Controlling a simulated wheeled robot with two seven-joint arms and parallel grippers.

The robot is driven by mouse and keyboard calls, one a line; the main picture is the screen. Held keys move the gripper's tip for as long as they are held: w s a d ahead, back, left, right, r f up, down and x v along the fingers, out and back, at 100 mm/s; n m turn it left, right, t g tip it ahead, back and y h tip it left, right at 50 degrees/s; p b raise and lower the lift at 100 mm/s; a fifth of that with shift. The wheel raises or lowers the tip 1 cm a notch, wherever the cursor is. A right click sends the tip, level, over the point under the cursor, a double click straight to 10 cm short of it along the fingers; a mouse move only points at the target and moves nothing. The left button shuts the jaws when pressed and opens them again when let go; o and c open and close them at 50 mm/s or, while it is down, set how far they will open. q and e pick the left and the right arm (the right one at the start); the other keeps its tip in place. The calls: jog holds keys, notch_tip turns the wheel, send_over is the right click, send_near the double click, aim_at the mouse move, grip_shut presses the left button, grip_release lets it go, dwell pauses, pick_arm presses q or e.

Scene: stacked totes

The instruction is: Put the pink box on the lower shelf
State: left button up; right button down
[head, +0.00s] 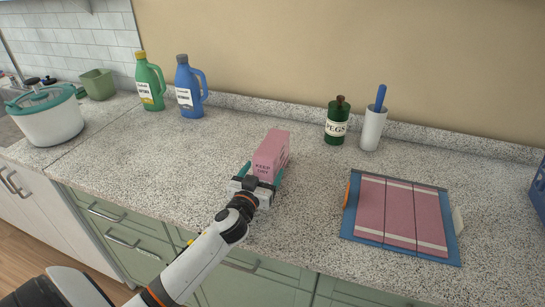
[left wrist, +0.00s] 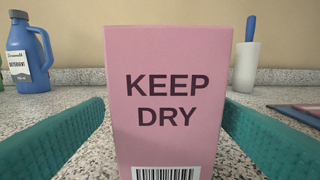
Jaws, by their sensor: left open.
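The pink box (head: 271,155) stands upright on the speckled counter, with "KEEP DRY" on the face toward me. My left gripper (head: 263,177) is at the near end of the box, open, with its teal fingers on either side. In the left wrist view the pink box (left wrist: 167,95) fills the middle between the two fingers (left wrist: 165,130), with a gap showing on each side. My right gripper is not in view. No lower shelf can be made out in these views.
A blue bottle (head: 189,88) and a green bottle (head: 149,82) stand at the back left. A folded pink-and-blue board (head: 400,215) lies at right. The counter left of the box is clear.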

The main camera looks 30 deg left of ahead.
pick_arm(q)
jog(key=x, duration=0.2)
jog(key=r+p+x, duration=0.1)
jog(key=x, duration=0.1)
jog(key=shift+w+d, duration=0.1)
jog(key=shift+w, duration=0.2)
jog(key=shift+w+f, duration=0.15)
jog(key=shift+w, duration=0.1)
jog(key=c, duration=1.3)
